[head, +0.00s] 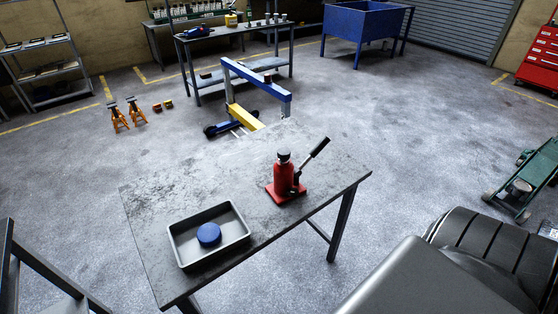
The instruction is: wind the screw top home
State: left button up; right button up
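A red bottle jack (283,176) stands upright on the metal table (180,190), towards its right end. Its dark screw top (284,155) sits at the head of the red body. How far the top is wound in is too small to tell. A black lever handle (313,153) sticks up and to the right from the jack. Neither of my grippers is in view, and nothing touches the jack.
A grey tray (243,238) with a round blue object (209,234) stands at the table's front left. A green trolley jack (521,190) is on the floor at right. A large dark grey body fills the lower right.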

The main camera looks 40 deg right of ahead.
aim_at(284, 152)
jog(key=k, duration=1)
jog(key=u, duration=0.05)
